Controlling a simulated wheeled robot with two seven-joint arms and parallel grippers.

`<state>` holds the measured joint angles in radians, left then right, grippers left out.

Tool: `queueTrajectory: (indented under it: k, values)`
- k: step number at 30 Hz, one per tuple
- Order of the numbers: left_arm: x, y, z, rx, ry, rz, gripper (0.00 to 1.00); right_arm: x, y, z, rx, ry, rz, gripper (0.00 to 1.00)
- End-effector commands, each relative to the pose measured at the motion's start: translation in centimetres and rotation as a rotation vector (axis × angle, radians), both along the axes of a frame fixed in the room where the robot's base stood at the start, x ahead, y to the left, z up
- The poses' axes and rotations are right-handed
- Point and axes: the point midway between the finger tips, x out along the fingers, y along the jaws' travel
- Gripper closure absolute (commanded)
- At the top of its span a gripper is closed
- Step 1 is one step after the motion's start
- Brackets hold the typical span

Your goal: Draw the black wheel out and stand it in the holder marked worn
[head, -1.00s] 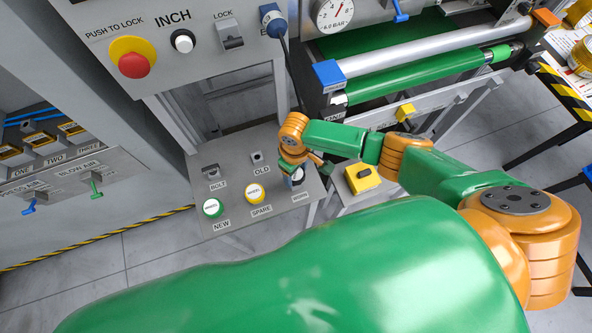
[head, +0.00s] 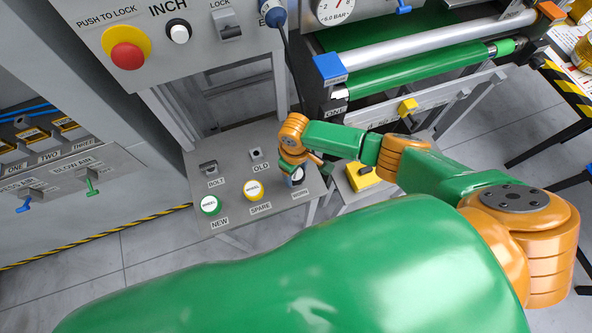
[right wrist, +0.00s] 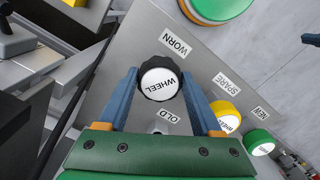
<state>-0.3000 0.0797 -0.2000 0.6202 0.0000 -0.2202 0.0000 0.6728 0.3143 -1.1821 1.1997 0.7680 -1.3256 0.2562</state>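The black wheel (right wrist: 159,83) with a white cap marked WHEEL is at the holder marked WORN, beside its label (right wrist: 175,43). It also shows small in the head view (head: 297,176), partly covered by my gripper. My right gripper (right wrist: 160,76) has a blue finger on each side of the wheel, and I see no clear gap between them. The wheel's underside and its seating are hidden. The holder marked OLD (head: 256,153) is empty.
The yellow SPARE wheel (head: 253,190) and the green NEW wheel (head: 210,205) stand left of the black one on the same grey shelf. A BOLT fixture (head: 209,168) is behind them. Rollers (head: 430,75) and a yellow block (head: 362,177) are at the right.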

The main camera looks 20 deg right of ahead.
Motion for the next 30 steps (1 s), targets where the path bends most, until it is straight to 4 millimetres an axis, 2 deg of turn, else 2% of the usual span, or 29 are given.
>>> queueTrajectory:
  k: [1,3,4,11,18,21,30]
  values:
    - [0.0,0.0,0.0,0.0,0.0,0.0,1.0,0.0,0.0,0.0,0.0,0.0,0.0,0.21]
    - [0.0,0.0,0.0,0.0,0.0,0.0,1.0,0.0,0.0,0.0,0.0,0.0,0.0,0.02]
    - [0.0,0.0,0.0,0.0,0.0,0.0,1.0,0.0,0.0,0.0,0.0,0.0,0.0,0.0]
    - [0.0,0.0,0.2,0.0,0.0,0.0,1.0,0.0,0.1,0.5,0.002,-0.001,0.001,0.0]
    - [0.0,0.0,1.2,0.0,0.0,0.0,1.0,0.2,0.1,5.4,0.002,-0.005,0.003,0.0]
    - [0.0,0.0,1.3,0.0,0.0,0.0,1.0,0.1,0.1,6.7,0.002,-0.003,0.001,0.0]
    - [0.0,0.0,1.2,0.0,0.0,0.0,1.0,0.1,0.1,7.1,0.0,0.0,0.001,0.0]
